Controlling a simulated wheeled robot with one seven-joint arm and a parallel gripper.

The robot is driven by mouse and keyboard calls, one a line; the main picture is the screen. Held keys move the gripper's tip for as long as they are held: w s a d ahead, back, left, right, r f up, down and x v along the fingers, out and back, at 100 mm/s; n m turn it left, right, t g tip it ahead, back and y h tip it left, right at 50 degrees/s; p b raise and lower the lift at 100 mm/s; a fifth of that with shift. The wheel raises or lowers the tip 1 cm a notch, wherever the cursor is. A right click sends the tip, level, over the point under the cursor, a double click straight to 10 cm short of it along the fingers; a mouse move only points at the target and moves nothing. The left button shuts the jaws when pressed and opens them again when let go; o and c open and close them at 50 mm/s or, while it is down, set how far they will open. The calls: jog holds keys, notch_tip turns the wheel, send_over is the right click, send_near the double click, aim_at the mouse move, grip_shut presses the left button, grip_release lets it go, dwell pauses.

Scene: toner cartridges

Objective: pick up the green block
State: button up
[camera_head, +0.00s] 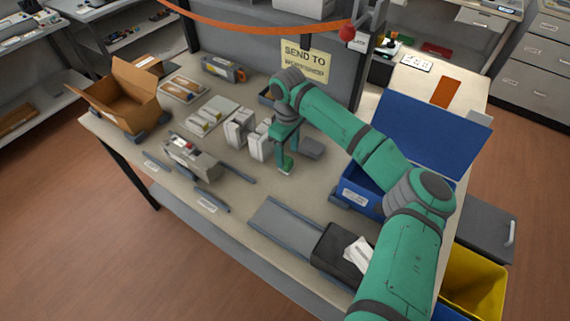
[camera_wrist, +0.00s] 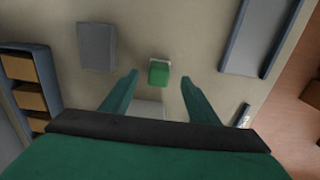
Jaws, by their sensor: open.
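The green block (camera_wrist: 159,74) lies on the table between and just beyond the tips of my open gripper (camera_wrist: 157,84) in the wrist view. It has a small pale piece at its far end. Nothing is held between the fingers. In the head view my gripper (camera_head: 285,160) points down at the table, right of the white boxes. A green shape there near the fingertips cannot be told apart from the fingers, so the block's place is unclear in that view.
White upright boxes (camera_head: 240,127) stand left of my gripper. A grey flat piece (camera_head: 312,149) lies to its right, also seen in the wrist view (camera_wrist: 97,46). A blue open box (camera_head: 356,191) stands farther right. An open cardboard box (camera_head: 124,97) stands at the left.

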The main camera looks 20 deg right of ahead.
aim_at(286, 159)
jog(key=shift+d+f, duration=0.1)
jog(key=shift+f, duration=0.15)
jog(key=shift+w+a+f, duration=0.1)
jog(key=shift+f, duration=1.25)
jog(key=shift+w+a+f, duration=0.1)
jog(key=shift+f, duration=1.2)
jog(key=shift+c, duration=0.3)
jog(key=c, duration=1.1)
jog(key=shift+r, duration=0.1)
